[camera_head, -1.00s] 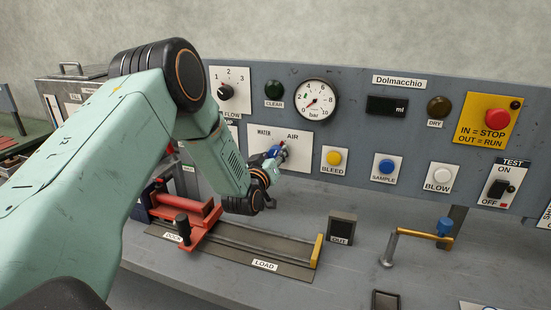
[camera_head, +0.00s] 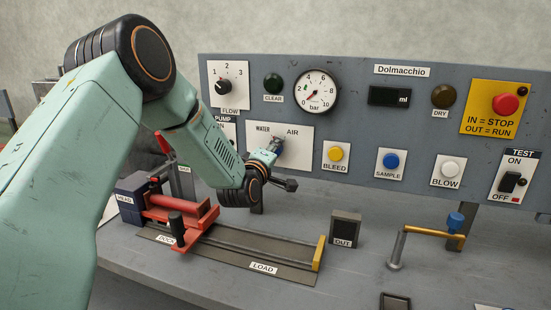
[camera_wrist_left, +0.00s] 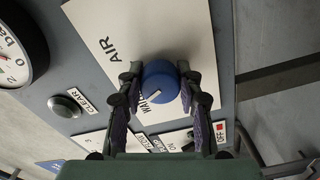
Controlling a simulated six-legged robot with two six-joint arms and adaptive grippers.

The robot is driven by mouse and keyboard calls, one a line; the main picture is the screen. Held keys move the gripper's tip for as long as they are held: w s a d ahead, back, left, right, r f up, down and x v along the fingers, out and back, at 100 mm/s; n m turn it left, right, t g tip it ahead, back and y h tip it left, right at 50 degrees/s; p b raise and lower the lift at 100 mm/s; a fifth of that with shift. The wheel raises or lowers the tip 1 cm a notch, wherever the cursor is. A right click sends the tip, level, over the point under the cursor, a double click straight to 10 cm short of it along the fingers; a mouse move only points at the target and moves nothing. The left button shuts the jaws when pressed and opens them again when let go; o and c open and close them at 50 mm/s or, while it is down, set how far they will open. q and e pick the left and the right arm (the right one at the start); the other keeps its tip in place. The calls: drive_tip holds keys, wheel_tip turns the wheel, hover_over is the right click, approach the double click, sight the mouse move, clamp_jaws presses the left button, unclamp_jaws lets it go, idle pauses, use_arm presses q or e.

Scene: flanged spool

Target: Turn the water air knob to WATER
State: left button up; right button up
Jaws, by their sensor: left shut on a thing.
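The water air knob is blue and round in the left wrist view (camera_wrist_left: 160,82), on a white plate (camera_wrist_left: 190,20) marked AIR and WATER. A pale line shows on the knob near the partly covered WATER word. In the head view the same plate (camera_head: 300,155) has WATER at left and AIR at right; the knob is mostly hidden by my gripper. My left gripper (camera_wrist_left: 161,88) is shut on the knob, one finger on each side; it also shows in the head view (camera_head: 274,146). My right gripper is in neither current view.
Below the plate are a red clamp (camera_head: 185,208) on a LOAD rail (camera_head: 250,250) and an OUT box (camera_head: 345,230). The yellow BLEED button (camera_head: 335,153) sits right of the plate. The pressure gauge (camera_head: 316,92) is above it.

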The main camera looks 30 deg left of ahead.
use_arm(q)
drive_tip(key=shift+a+n+b, duration=0.1)
drive_tip(key=shift+n+b, duration=0.4)
drive_tip(key=shift+n, duration=0.3)
drive_tip(key=o, duration=1.1)
drive_tip(key=shift+s+r, duration=0.1)
drive_tip(key=shift+s, duration=0.1)
drive_tip(key=shift+o, duration=0.4)
drive_tip(key=shift+w, duration=0.1)
drive_tip(key=v, duration=1.2)
